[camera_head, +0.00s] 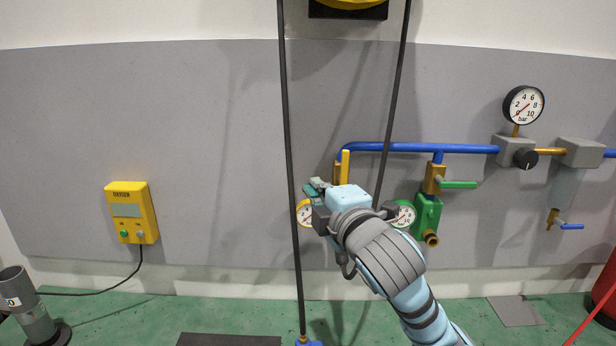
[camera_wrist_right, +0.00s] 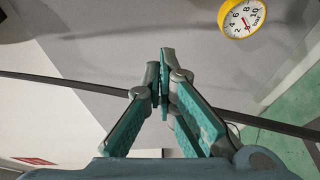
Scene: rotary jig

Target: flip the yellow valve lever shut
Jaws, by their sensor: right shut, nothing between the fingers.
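The yellow valve lever (camera_head: 345,167) stands upright at the left end of the blue pipe, in front of its brass valve body. My right gripper (camera_head: 313,189) is just left of and below the lever in the head view, and its wrist hides what lies under the valve. In the right wrist view its teal fingers (camera_wrist_right: 164,62) are closed together with nothing between them. The lever does not show in the wrist view. Whether finger and lever touch, I cannot tell. My left gripper is not in view.
A yellow-rimmed gauge (camera_head: 305,213) is beside my right gripper and shows in the wrist view (camera_wrist_right: 243,18). A green-handled valve (camera_head: 457,184) and green gauge (camera_head: 404,214) are to the right. Dark cables (camera_head: 289,150) hang in front of the panel. A yellow box (camera_head: 132,212) is left.

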